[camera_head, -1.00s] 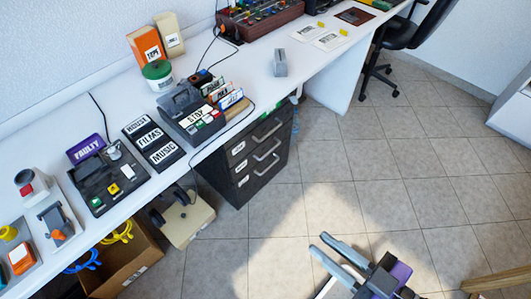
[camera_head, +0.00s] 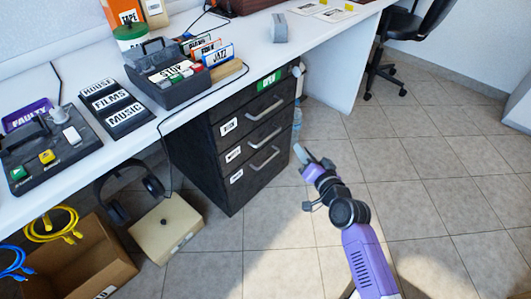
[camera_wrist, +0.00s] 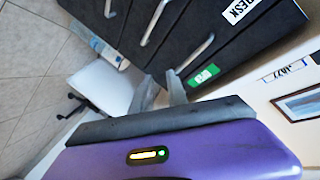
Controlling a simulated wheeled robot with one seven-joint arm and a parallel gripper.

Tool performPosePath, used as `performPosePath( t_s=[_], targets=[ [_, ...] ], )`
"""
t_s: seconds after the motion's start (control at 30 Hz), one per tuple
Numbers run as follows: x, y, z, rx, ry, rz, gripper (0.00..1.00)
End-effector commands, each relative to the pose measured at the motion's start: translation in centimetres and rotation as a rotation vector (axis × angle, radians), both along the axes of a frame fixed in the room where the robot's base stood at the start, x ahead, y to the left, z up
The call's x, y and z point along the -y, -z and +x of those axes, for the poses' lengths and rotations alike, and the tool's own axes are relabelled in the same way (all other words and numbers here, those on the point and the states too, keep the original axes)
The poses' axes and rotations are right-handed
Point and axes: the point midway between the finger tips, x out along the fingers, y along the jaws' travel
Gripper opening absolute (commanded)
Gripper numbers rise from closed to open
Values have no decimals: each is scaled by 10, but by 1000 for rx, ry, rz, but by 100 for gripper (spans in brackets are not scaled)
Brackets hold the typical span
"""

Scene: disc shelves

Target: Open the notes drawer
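A dark three-drawer cabinet (camera_head: 200,160) stands under the white desk, and all its drawers look shut. Each drawer has a silver bar handle and a small white label. The top handle (camera_head: 265,109), middle handle (camera_head: 266,136) and bottom handle (camera_head: 265,158) show in the head view. The wrist view shows the cabinet (camera_wrist: 175,45) tilted, with "DESK" on the label (camera_wrist: 237,10) nearest the green tag. The other labels are too small to read, so I cannot tell which drawer is notes. My gripper (camera_head: 314,158) is open and empty, right of the handles and apart from them; its fingers (camera_wrist: 160,80) show too.

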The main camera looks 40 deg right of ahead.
Motion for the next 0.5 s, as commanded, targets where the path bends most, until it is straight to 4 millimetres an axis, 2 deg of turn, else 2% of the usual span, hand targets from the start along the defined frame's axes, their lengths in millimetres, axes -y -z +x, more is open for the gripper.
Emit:
performPosePath(
  t_s=[0.03, 0.1, 0.27, 0.37, 0.43, 0.5],
  targets=[
    [21, 23, 16, 24, 9, 58, 19],
    [43, 39, 35, 55, 6, 158, 19],
    [77, 60, 74, 126, -43, 388, 19],
    [82, 65, 95, 164, -103, 533, 19],
    [73, 67, 107, 178, -161, 647, 19],
    [56, 76, 110, 175, -211, 745, 19]
  ],
)
